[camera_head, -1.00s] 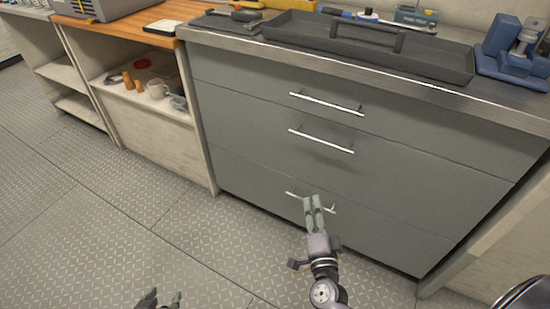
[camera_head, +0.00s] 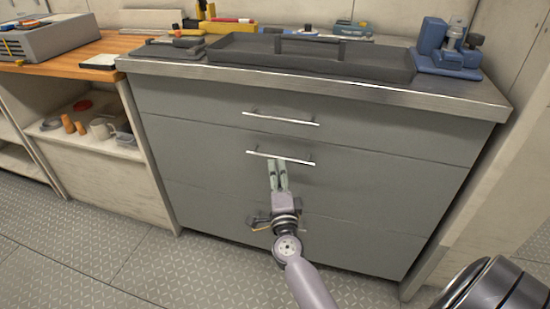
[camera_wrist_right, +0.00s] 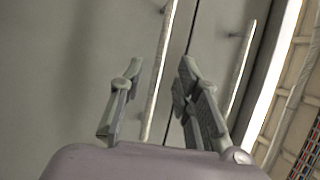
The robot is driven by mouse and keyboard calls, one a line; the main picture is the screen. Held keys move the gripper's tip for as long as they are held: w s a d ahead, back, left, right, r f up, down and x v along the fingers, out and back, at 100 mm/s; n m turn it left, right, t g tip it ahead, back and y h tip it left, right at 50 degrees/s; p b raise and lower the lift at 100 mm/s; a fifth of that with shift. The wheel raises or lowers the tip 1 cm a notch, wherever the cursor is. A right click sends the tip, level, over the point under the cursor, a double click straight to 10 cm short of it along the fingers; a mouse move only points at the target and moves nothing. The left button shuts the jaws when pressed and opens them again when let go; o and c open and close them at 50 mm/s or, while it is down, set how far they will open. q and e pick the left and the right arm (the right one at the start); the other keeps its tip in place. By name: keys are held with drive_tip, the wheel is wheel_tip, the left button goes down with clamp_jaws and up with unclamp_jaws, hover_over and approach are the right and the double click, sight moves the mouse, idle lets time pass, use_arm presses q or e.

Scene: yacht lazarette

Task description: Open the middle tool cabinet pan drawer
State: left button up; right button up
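The grey tool cabinet (camera_head: 190,165) has three stacked drawers, all shut flush. The middle drawer (camera_head: 400,185) has a thin, pale bar handle (camera_head: 300,160), below the top drawer's handle (camera_head: 280,118). My right gripper (camera_head: 277,163) points at the middle handle, with its fingertips at or just below the bar. In the right wrist view its two fingers (camera_wrist_right: 153,90) are apart, and the middle handle (camera_wrist_right: 155,75) runs through the gap between them. I cannot tell whether they touch it. The bottom drawer's handle is mostly hidden behind my gripper. My left gripper is out of view.
A dark tray (camera_head: 310,60) and a blue tool (camera_head: 448,50) stand on the cabinet's worktop (camera_head: 330,87). A wooden-topped shelf unit (camera_head: 95,150) with cups adjoins on the left. The diamond-plate floor (camera_head: 90,250) in front looks clear.

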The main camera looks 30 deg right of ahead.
sight(275, 158)
drive_tip(key=shift+x, duration=2.8)
drive_tip(key=shift+c, duration=0.5)
clamp_jaws()
